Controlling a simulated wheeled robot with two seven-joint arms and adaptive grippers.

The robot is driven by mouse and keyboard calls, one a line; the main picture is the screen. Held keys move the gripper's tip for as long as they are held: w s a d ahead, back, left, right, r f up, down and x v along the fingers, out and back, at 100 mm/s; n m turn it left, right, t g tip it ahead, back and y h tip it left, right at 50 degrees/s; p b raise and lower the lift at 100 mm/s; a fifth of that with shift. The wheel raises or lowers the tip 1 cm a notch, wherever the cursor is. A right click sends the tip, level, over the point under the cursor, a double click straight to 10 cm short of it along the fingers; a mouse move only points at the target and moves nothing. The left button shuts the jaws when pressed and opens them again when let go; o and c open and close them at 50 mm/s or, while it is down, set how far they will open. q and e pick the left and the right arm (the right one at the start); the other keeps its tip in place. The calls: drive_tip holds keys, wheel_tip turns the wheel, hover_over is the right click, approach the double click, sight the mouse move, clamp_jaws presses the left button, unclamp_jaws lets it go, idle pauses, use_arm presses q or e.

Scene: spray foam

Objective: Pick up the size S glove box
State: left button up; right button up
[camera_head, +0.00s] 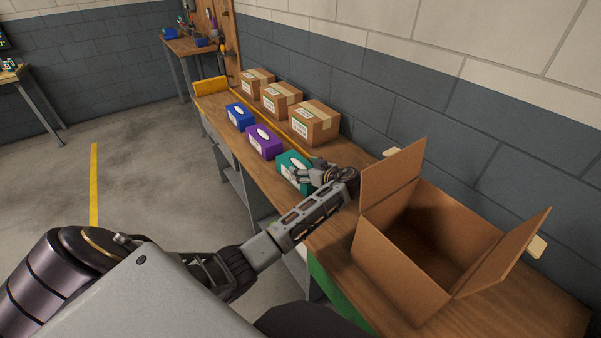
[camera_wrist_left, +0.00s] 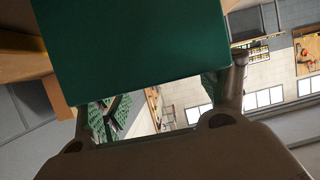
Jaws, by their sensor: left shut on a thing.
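A teal glove box (camera_head: 285,160) with a white oval opening on top is in line with a purple glove box (camera_head: 264,142) and a blue glove box (camera_head: 240,116) along the front of the bench. The size letters on their labels are too small to read. My left gripper (camera_head: 309,175) is shut on the teal box at its near right end. In the left wrist view, the teal box (camera_wrist_left: 135,50) fills the top between the fingers. I cannot tell whether it still touches the bench. My right gripper is not in view.
A large open cardboard box (camera_head: 400,272) stands on the near right of the wooden bench (camera_head: 500,318). Several taped cartons (camera_head: 316,123) line the wall behind the glove boxes. A yellow bin (camera_head: 211,86) is at the bench's far end.

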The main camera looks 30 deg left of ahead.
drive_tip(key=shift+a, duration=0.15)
use_arm(q)
drive_tip(key=shift+r, duration=0.4)
wheel_tip(320, 180, up, 9)
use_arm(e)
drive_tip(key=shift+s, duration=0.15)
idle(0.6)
